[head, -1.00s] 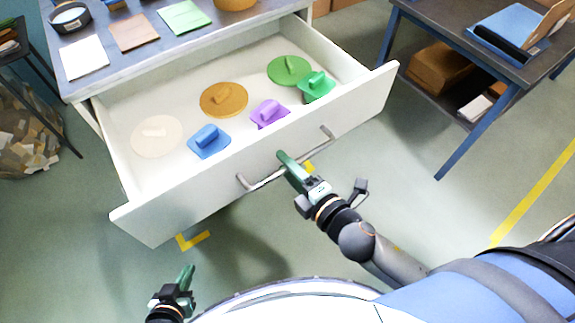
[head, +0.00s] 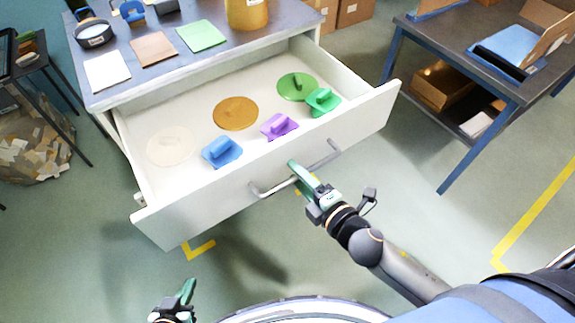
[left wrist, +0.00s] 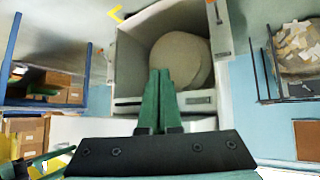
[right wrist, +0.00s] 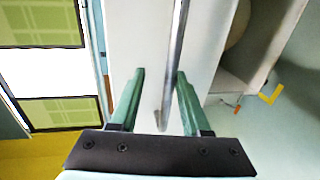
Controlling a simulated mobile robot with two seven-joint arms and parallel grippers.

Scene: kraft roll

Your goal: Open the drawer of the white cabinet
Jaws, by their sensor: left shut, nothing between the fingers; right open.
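The white cabinet's drawer (head: 300,157) is pulled well out in the head view, its inside showing. It holds flat round and square pieces with raised grips, such as an orange disc (head: 236,114) and a blue piece (head: 222,151). A grey bar handle (head: 275,187) runs across the drawer front. My right gripper (head: 300,175) is open at the handle. In the right wrist view the handle bar (right wrist: 177,60) passes between the open green fingers (right wrist: 158,85); I cannot tell contact. My left gripper (head: 187,292) is shut and empty, low and apart from the drawer front.
The cabinet top (head: 260,42) carries a black round dish (head: 94,34), white, brown and green squares, and a yellow container (head: 247,12). A blue-legged table (head: 455,55) stands at the right. Floor between drawer and table is clear.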

